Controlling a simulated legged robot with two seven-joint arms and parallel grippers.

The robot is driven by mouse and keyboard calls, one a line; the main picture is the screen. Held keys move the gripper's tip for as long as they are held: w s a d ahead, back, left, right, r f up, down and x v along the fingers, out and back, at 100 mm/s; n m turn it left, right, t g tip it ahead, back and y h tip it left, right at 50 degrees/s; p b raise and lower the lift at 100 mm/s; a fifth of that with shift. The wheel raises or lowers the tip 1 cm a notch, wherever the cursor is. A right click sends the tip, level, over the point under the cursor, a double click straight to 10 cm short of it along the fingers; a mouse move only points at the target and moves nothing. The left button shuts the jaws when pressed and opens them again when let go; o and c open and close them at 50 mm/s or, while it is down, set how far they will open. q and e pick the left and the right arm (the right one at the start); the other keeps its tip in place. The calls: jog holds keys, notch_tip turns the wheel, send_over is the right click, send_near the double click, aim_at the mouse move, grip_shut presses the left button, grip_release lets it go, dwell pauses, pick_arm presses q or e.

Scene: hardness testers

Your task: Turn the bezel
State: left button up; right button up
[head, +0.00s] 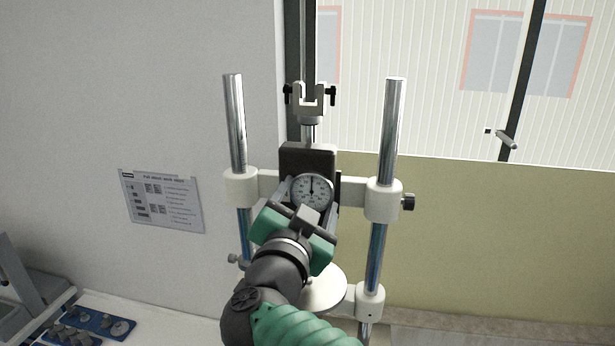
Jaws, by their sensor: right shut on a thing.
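The hardness tester stands in the middle of the head view, with two upright steel posts (390,130) and white clamps. A round dial gauge (312,190) with a white face sits at its centre, in front of a dark block (308,158). The bezel is the ring around the dial face. My right gripper (308,192), green and dark grey, reaches up from below. Its fingers lie on both sides of the dial and are shut on the bezel. The gripper body hides the lower edge of the dial. My left gripper is not in view.
A round white plate (323,290) sits below the dial, partly behind my right arm. A blue tray (100,325) with several small grey pieces lies at the lower left. A printed sheet (161,200) hangs on the wall. A dark knob (408,203) sticks out at right.

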jog(key=shift+a+f, duration=0.15)
jog(key=shift+f, duration=0.3)
jog(key=o, duration=1.1)
jog(key=shift+o, duration=1.3)
jog(key=shift+r, duration=0.15)
jog(key=shift+s+r, duration=0.1)
jog(key=shift+s, duration=0.05)
